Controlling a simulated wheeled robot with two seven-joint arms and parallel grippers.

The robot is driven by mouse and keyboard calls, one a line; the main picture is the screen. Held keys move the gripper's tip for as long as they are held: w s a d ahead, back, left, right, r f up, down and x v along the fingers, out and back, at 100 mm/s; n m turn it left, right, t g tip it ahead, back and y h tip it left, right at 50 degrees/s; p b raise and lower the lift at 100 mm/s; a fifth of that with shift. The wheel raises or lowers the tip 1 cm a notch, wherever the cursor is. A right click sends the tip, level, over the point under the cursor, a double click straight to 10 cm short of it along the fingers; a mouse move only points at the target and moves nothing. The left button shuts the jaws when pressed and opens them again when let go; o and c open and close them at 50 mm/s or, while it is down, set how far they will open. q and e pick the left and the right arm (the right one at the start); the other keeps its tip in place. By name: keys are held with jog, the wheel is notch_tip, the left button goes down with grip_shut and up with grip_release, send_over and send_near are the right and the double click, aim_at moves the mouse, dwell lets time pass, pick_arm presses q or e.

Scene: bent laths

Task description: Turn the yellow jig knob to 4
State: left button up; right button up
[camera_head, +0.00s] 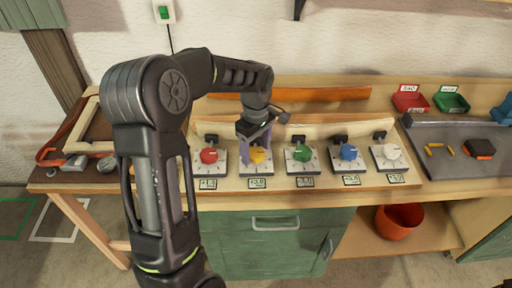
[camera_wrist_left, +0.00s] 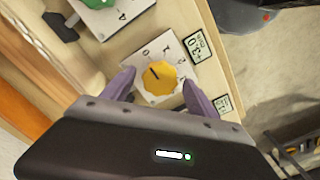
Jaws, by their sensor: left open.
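The yellow knob (camera_head: 258,154) sits on a white dial plate, second from the left in a row of jig knobs on the bench. In the left wrist view the yellow knob (camera_wrist_left: 160,77) has a dark pointer line toward the plate's upper left; the display (camera_wrist_left: 196,46) beside it seems to read +3.0. My left gripper (camera_head: 257,150) is over the yellow knob. In the left wrist view its two purple fingers (camera_wrist_left: 160,88) are open, one on each side of the knob, with gaps visible. My right gripper is not in view.
Red (camera_head: 209,155), green (camera_head: 302,152), blue (camera_head: 348,152) and white (camera_head: 392,151) knobs share the row, close beside the yellow one. A grey mat (camera_head: 455,168) lies at right. A red bucket (camera_head: 398,220) stands on the lower shelf.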

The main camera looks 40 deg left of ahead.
pick_arm(q)
jog(key=shift+c, duration=0.5)
jog(key=c, duration=1.3)
jog(key=shift+o, duration=0.2)
